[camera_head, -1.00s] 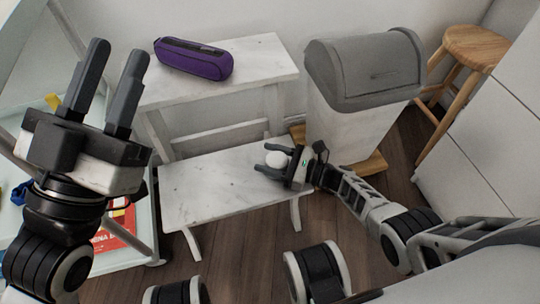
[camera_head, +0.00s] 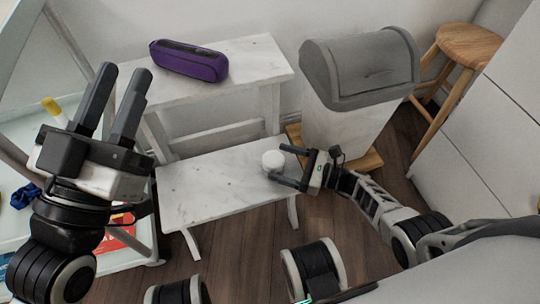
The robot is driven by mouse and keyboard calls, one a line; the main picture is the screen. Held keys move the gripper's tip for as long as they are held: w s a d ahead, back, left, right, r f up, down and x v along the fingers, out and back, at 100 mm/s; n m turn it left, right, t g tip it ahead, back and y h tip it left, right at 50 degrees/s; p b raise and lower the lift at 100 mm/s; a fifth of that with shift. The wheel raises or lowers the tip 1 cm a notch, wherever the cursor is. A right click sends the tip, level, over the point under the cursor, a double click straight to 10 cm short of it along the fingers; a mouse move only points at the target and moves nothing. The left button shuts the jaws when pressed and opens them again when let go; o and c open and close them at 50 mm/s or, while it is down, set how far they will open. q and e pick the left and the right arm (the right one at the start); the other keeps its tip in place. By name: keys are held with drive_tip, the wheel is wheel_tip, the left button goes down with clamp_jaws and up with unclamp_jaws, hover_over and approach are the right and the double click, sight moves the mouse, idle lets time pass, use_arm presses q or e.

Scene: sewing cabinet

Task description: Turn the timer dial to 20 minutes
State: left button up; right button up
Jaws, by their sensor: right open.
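The timer is a small white round thing (camera_head: 273,160) on the lower marble-topped bench, near its right end. Its dial markings are too small to read. My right gripper (camera_head: 277,166) is open, just right of the timer, with its fingertips pointing left at it. One finger lies on the far side and one on the near side; I cannot tell whether they touch it. My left gripper (camera_head: 124,84) is raised at the left, open and empty, its two fingers pointing up.
The lower bench (camera_head: 205,190) is otherwise bare. A purple pencil case (camera_head: 190,62) lies on the upper bench (camera_head: 250,62) behind. A grey-lidded bin (camera_head: 360,70) stands behind the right arm, with a wooden stool (camera_head: 468,44) beyond. A shelf with a blue item (camera_head: 25,196) is at left.

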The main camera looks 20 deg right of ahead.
use_arm(q)
drive_tip(key=shift+f+n+g+y+p, duration=0.35)
drive_tip(key=shift+f+n+g+y, duration=0.2)
drive_tip(key=shift+f+n, duration=0.35)
use_arm(e)
drive_tip(key=v, duration=1.1)
